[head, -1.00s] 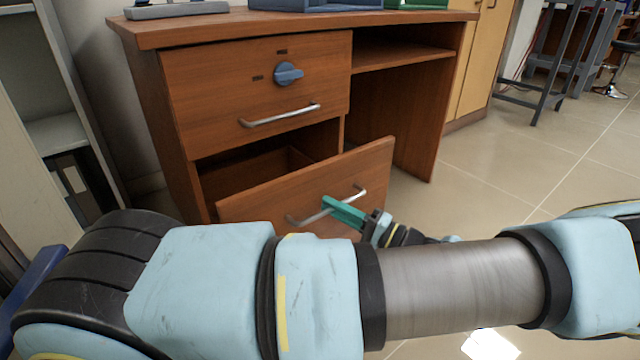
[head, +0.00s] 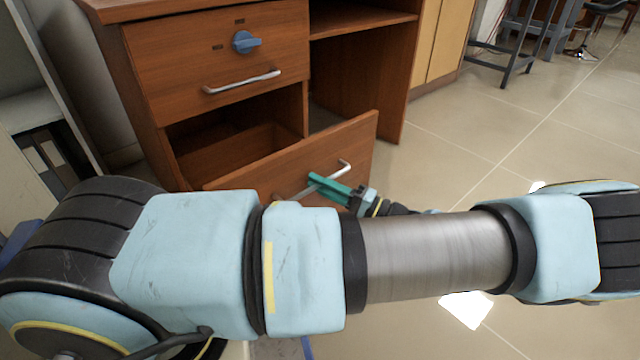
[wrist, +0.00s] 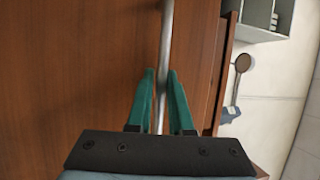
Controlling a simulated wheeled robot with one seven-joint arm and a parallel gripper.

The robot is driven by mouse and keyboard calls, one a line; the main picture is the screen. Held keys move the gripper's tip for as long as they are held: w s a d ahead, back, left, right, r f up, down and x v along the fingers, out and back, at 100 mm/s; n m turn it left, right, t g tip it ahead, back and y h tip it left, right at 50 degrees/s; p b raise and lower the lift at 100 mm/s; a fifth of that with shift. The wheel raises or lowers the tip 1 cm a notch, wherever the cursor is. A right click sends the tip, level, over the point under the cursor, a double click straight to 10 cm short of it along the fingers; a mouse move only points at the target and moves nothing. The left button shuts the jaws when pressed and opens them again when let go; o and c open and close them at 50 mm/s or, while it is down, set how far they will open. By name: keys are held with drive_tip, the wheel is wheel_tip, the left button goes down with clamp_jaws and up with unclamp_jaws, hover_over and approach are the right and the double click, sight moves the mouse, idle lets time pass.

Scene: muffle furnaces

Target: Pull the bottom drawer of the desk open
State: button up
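The wooden desk's bottom drawer (head: 225,185) stands pulled out, with its open inside showing behind the tilted-looking front panel. Its silver bar handle (head: 345,168) crosses the front, and it also shows in the wrist view (wrist: 166,40). My gripper (head: 318,182) is at the middle of this handle. In the wrist view its two teal fingers (wrist: 161,85) lie on either side of the bar, closed around it. The fingertips' exact contact is hard to see. My arm hides the lower part of the drawer front.
The top drawer (head: 215,60) is shut, with a blue knob (head: 246,42) and its own handle (head: 242,82). An open grey shelf (head: 40,110) stands at the left. Clear tiled floor (head: 500,130) lies to the right.

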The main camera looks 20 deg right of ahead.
drive_tip(key=shift+o, duration=0.4)
drive_tip(key=p+v, duration=0.1)
drive_tip(key=v, duration=0.9)
drive_tip(key=shift+s+d+p, duration=0.25)
drive_tip(key=shift+d+p, duration=0.05)
drive_tip(key=shift+p, duration=0.05)
drive_tip(key=shift+f, duration=0.15)
